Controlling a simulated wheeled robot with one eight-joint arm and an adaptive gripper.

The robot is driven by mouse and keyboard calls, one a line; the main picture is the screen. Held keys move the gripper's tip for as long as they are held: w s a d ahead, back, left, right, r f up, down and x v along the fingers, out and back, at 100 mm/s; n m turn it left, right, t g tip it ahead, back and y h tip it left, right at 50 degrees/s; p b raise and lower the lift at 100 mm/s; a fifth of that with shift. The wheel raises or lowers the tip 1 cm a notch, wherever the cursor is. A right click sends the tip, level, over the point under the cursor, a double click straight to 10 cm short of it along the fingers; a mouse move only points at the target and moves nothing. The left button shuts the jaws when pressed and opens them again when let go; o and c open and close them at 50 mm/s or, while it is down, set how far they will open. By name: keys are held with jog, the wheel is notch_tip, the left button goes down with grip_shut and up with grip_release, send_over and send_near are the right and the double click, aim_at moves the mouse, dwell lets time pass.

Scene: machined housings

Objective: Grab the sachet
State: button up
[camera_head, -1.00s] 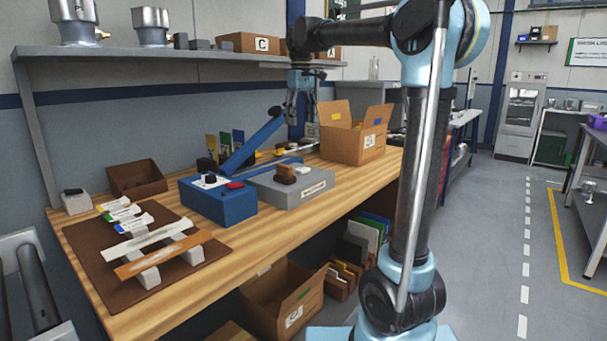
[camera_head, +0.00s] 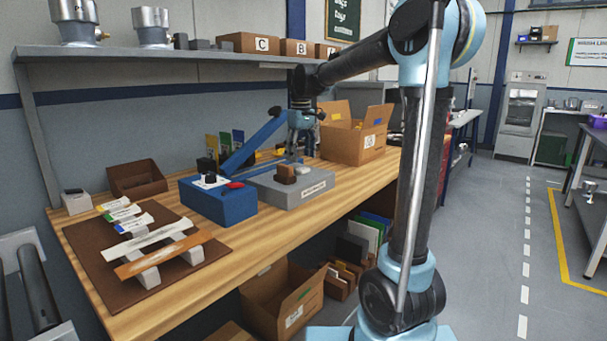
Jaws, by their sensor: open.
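My gripper (camera_head: 292,156) points down over the back of the workbench, behind the grey block and left of the open cardboard box. Its fingers are small in the picture, and they look apart. Several slim white packets with coloured ends (camera_head: 122,213) lie on the brown mat at the front left, well away from my gripper. I cannot tell whether these are sachets.
A blue device with a raised lever (camera_head: 222,200) and a grey block (camera_head: 290,188) stand in front of my gripper. The open cardboard box (camera_head: 352,147) is close on its right. A brown bin (camera_head: 137,180) stands at left, and a shelf (camera_head: 170,53) hangs above the bench.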

aim_at(302, 168)
jog(key=shift+w+d+f, duration=0.1)
jog(key=shift+w+f, duration=0.05)
jog(key=shift+f, duration=1.05)
jog(key=shift+w+d+f, duration=0.1)
jog(key=shift+w+f, duration=0.05)
jog(key=shift+f, duration=1)
jog(key=shift+c, duration=0.6)
jog(key=c, duration=0.8)
